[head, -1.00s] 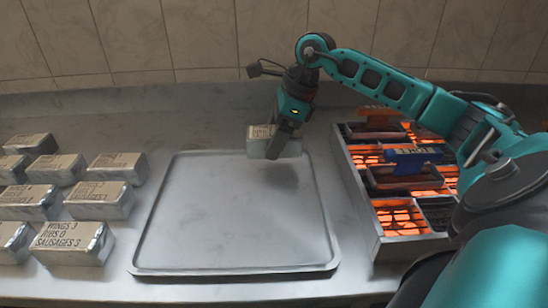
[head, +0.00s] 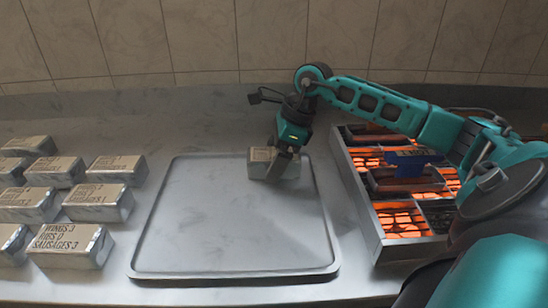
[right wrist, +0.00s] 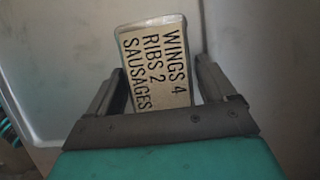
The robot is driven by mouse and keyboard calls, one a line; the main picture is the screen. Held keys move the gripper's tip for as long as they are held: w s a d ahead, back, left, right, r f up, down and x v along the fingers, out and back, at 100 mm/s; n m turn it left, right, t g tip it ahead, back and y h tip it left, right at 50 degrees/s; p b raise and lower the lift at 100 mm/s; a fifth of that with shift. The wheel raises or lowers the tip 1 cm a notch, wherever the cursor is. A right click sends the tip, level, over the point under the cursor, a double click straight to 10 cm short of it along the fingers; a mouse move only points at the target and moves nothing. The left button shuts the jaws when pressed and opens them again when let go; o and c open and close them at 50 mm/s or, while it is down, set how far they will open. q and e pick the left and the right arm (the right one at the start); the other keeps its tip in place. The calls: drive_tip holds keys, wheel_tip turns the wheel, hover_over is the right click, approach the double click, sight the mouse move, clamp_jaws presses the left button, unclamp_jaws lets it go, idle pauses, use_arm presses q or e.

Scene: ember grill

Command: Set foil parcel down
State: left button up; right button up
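A foil parcel with a tan label (head: 259,158) is at the far right part of the grey tray (head: 200,262). It is level and appears to touch the tray or sit just above it. My right gripper (head: 277,168) points down over it, shut on its sides. In the right wrist view the parcel (right wrist: 157,62) lies between the two fingers, its label reading WINGS 4, RIBS 2, SAUSAGES, with the last number hidden. My left gripper is not in view.
Several more labelled foil parcels (head: 72,245) stand on the counter left of the tray. A glowing grill (head: 403,222) with a blue-marked item (head: 408,160) is at the right, partly behind my right arm. The rest of the tray is bare.

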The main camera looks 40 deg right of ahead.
drive_tip(key=p+v, duration=0.1)
drive_tip(key=v, duration=1.1)
drive_tip(key=shift+r, duration=0.2)
drive_tip(key=shift+a+f, duration=0.1)
drive_tip(key=shift+a, duration=0.05)
